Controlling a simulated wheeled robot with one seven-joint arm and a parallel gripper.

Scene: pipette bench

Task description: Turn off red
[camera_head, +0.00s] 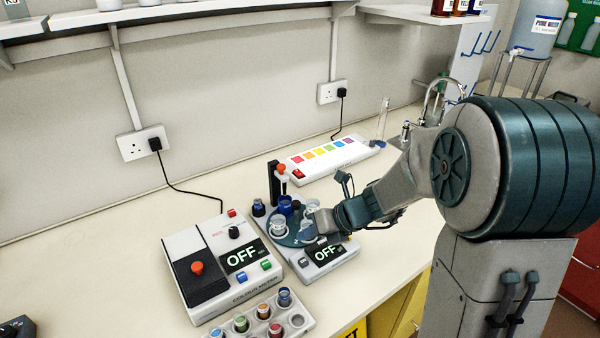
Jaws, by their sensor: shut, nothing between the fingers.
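A long white panel (330,166) at the back carries a row of coloured squares. Its red square (296,159) is at the left end, with a small red switch (298,174) below it. Whether the red square is lit, I cannot tell. My gripper (312,222) is shut and empty, low over the round-plate device (326,262), in front of the panel and apart from it. My wrist and arm hide part of that device. Its display reads OFF.
A white colour meter (228,290) with a red knob and an OFF display stands at the left. A tray (303,329) of small coloured jars lies in front. A clear cylinder (382,122) stands right of the panel.

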